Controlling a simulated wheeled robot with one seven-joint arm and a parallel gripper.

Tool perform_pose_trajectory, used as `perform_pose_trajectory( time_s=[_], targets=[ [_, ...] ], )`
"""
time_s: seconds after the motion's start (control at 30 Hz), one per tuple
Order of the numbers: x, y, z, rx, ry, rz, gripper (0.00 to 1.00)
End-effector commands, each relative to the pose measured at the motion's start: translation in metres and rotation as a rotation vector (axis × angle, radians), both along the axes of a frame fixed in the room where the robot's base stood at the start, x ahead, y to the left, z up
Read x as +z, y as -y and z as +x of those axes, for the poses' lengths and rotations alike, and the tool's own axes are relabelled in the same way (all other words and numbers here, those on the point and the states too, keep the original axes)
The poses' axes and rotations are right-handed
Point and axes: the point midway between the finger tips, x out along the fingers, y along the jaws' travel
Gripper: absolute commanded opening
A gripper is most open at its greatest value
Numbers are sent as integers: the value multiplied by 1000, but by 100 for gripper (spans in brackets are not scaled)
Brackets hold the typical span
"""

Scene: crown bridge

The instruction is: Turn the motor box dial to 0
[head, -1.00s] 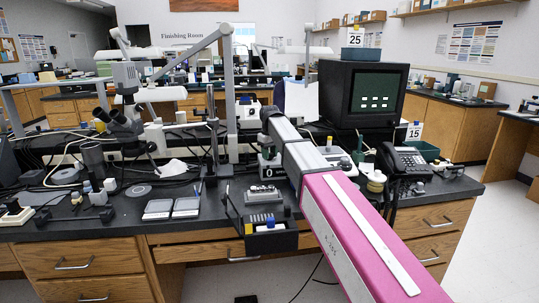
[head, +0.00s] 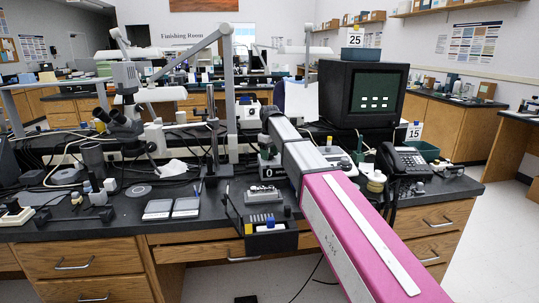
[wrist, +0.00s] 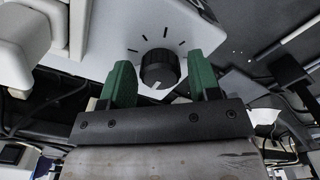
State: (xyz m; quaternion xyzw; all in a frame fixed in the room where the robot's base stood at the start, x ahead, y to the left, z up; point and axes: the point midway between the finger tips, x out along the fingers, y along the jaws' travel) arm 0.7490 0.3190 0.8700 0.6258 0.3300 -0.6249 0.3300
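The motor box dial (wrist: 159,66) is a round black ribbed knob in the wrist view, with a pale mark at its lower edge. It sits on the white face of the motor box (wrist: 118,40), with short black tick marks around its upper side. My gripper (wrist: 161,74) is open, its two green fingers on the left and right of the dial. A narrow gap shows on the right; on the left I cannot tell whether finger and dial touch. In the head view my arm reaches over the bench, and I cannot make out the fingers or the dial.
The black bench (head: 68,222) is crowded. A black monitor (head: 362,92) and a telephone (head: 402,162) stand right of my arm. A microscope (head: 118,122) and a lamp stand to the left. Cables lie behind. The floor at the right (head: 497,250) is clear.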

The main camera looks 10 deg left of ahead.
Motion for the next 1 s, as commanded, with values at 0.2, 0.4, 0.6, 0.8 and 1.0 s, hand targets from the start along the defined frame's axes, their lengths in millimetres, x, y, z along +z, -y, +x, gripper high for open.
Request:
perform_pose_trajectory(
  time_s=[0.2, 0.4, 0.6, 0.8, 1.0],
  targets=[
    [0, 0, 0, -1, -1, -1, 63],
    [6, 0, 0, -2, 0, 0, 63],
    [36, 0, 1, -2, 1, 0, 63],
    [74, 0, 1, -1, 1, 0, 63],
    [99, 0, 1, -1, 1, 0, 63]
  ],
)
